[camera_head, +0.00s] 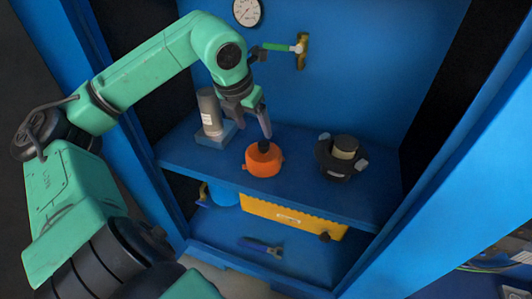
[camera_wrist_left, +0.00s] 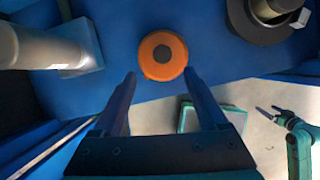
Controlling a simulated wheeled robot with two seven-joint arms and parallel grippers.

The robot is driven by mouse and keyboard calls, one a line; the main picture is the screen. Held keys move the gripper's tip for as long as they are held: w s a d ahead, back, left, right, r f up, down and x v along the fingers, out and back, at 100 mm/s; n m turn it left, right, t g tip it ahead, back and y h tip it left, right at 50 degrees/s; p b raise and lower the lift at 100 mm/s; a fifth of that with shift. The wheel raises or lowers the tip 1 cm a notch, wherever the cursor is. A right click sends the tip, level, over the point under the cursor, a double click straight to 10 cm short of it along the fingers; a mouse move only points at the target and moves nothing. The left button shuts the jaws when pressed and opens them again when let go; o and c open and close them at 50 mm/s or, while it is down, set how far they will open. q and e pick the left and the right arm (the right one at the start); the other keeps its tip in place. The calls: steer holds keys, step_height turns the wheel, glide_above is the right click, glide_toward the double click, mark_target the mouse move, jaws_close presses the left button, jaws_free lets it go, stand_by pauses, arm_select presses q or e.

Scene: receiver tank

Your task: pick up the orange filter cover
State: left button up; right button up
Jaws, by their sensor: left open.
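The orange filter cover (camera_head: 263,160) sits on the blue upper shelf of the cabinet, round with a dark centre on top. In the left wrist view the cover (camera_wrist_left: 155,62) lies just beyond the fingertips, roughly centred between them. My left gripper (camera_head: 264,134) points down just above the cover in the head view. It also shows in the left wrist view (camera_wrist_left: 160,76), with its two fingers spread and nothing between them. My right gripper (camera_wrist_left: 270,111) seems to show small at the right of the left wrist view, its jaw state unclear.
A grey cylinder on a blue-grey base (camera_head: 210,112) stands left of the cover. A black round housing with a beige top (camera_head: 340,157) stands right of it. A yellow box (camera_head: 290,217) and a blue-handled tool (camera_head: 260,246) are on the lower shelf. A gauge (camera_head: 247,11) is on the back wall.

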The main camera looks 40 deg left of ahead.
mark_target(263, 144)
arm_select(q)
steer(key=x, duration=0.3)
steer(key=shift+w+f, duration=0.15)
steer(key=shift+w, duration=0.05)
steer(key=shift+f+p, duration=0.2)
steer(key=shift+p, duration=0.2)
steer(key=shift+p+x, duration=0.5)
steer(key=shift+x, duration=0.5)
steer(key=x, duration=0.2)
steer(key=shift+d+f, duration=0.1)
steer(key=shift+f, duration=0.2)
steer(key=shift+w+f, duration=0.2)
jaws_close()
arm_select(e)
steer(key=f, duration=0.2)
steer(key=s+f, duration=0.1)
steer(key=shift+d, duration=0.35)
